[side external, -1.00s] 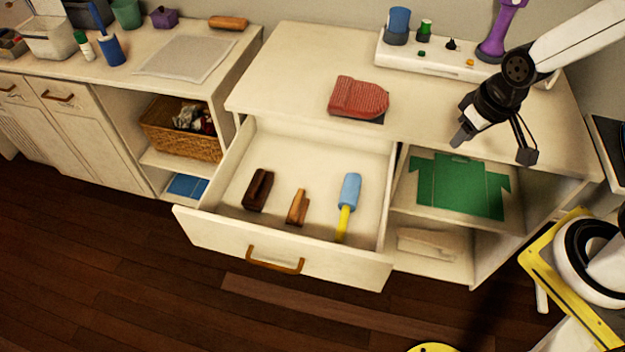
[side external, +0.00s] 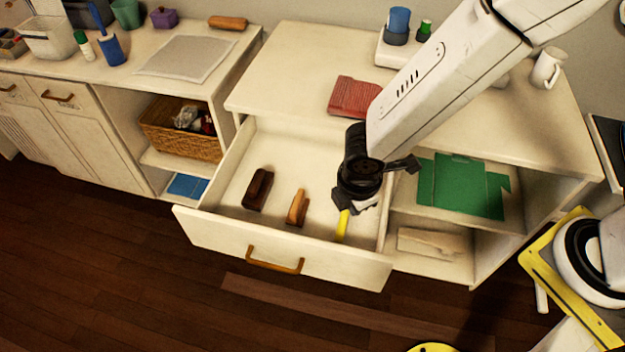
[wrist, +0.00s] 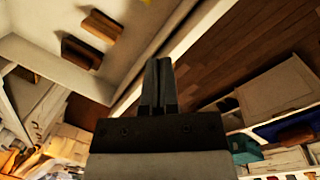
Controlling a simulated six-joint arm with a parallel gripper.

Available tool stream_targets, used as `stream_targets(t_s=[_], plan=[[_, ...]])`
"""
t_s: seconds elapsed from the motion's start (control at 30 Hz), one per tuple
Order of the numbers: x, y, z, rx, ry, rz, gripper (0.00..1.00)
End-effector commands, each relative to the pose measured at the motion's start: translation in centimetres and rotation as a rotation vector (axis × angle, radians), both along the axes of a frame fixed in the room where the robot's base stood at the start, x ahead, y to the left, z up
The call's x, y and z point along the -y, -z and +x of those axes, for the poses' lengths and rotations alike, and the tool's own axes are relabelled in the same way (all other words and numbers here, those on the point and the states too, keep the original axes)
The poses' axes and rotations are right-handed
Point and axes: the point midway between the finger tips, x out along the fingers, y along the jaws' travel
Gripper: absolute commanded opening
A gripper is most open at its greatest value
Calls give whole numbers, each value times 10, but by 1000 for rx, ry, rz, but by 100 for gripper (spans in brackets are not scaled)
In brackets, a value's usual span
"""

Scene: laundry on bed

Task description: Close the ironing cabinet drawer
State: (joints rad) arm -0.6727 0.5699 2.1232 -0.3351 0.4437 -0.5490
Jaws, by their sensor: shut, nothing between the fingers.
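The ironing cabinet drawer (side external: 215,222) is pulled out, with a brown wooden handle (side external: 275,266) on its white front. It holds a dark brown wooden block (side external: 258,188), a lighter brown brush-like piece (side external: 297,207) and a tool whose yellow handle (side external: 342,225) shows; the rest of that tool is hidden behind my arm. My gripper (side external: 342,202) is over the right part of the open drawer in the side view, its height hard to tell. In the wrist view my gripper (wrist: 158,72) is shut and empty, with the drawer's edge behind it.
Green folded fabric (side external: 462,187) is on the open shelf right of the drawer. A wicker basket (side external: 182,135) stands in the left cabinet. The dark wood floor (side external: 120,270) before the drawer is clear.

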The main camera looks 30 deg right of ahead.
Motion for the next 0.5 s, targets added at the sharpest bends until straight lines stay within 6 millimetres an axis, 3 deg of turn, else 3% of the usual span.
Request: stream_targets(t_s=[0.03, 0.2, 0.33, 0.5], plan=[[-17, 11, -7, -10, -100, -24, 0], [-63, 41, -29, -32, -422, -96, 0], [-90, 61, -48, -42, -626, -145, 0], [-109, 76, -64, -49, -782, -182, 0]])
